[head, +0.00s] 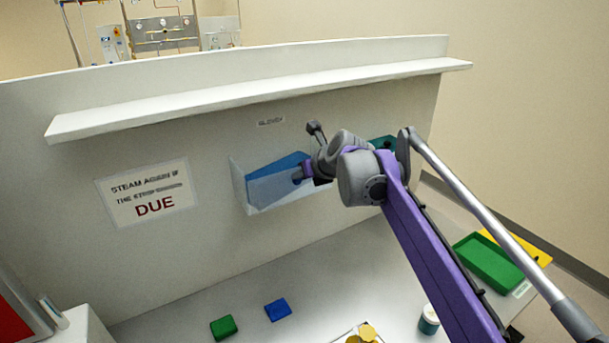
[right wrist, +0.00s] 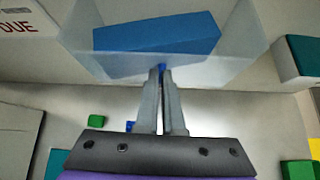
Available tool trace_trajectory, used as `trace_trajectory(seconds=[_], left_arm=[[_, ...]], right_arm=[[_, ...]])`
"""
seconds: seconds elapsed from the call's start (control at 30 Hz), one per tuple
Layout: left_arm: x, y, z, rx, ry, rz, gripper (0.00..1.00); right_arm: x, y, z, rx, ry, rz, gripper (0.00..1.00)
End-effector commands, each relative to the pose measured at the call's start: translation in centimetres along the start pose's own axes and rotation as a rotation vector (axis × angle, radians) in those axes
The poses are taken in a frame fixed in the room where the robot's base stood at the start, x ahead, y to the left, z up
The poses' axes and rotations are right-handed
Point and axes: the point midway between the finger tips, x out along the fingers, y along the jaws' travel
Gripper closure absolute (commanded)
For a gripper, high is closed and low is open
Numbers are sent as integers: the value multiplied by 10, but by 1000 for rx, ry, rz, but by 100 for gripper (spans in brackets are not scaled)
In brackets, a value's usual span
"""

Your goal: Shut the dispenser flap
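The dispenser (head: 240,186) is a pale, see-through box on the back panel, with a blue block-like content (head: 274,182) inside. In the right wrist view the clear dispenser front (right wrist: 85,60) spans the top, with the blue content (right wrist: 160,35) behind it. I cannot make out the flap's edge or how far it stands open. My right gripper (head: 298,176) is at the dispenser's right part, partly hidden by its own wrist. In the right wrist view its fingers (right wrist: 161,72) are nearly together at the dispenser's lower front edge; contact is unclear. My left gripper is out of view.
A teal box (head: 384,142) hangs right of the dispenser, partly behind my arm. Green (head: 224,327) and blue (head: 278,310) blocks lie on the bench. A jar (head: 429,320) and green tray (head: 487,262) are at right. A shelf (head: 260,94) runs above.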

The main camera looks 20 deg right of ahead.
Motion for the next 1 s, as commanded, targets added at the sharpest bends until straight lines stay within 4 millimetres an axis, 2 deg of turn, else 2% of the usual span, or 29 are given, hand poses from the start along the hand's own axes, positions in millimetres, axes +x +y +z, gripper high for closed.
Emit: trace_trajectory(seconds=[0.03,0.13,0.27,0.37,0.7,0.83,1.0], left_arm=[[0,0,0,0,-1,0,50],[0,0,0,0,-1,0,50],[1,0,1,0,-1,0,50],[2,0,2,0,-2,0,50],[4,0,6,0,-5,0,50],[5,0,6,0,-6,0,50],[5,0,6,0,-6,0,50]], right_arm=[[5,3,2,0,-8,4,100],[5,3,2,0,-8,4,100],[-4,2,1,0,-8,4,100],[-20,2,0,2,-9,2,100],[-94,0,-4,2,-11,-1,100],[-112,0,-4,2,-12,-1,100],[-122,0,-5,0,-13,0,100]])
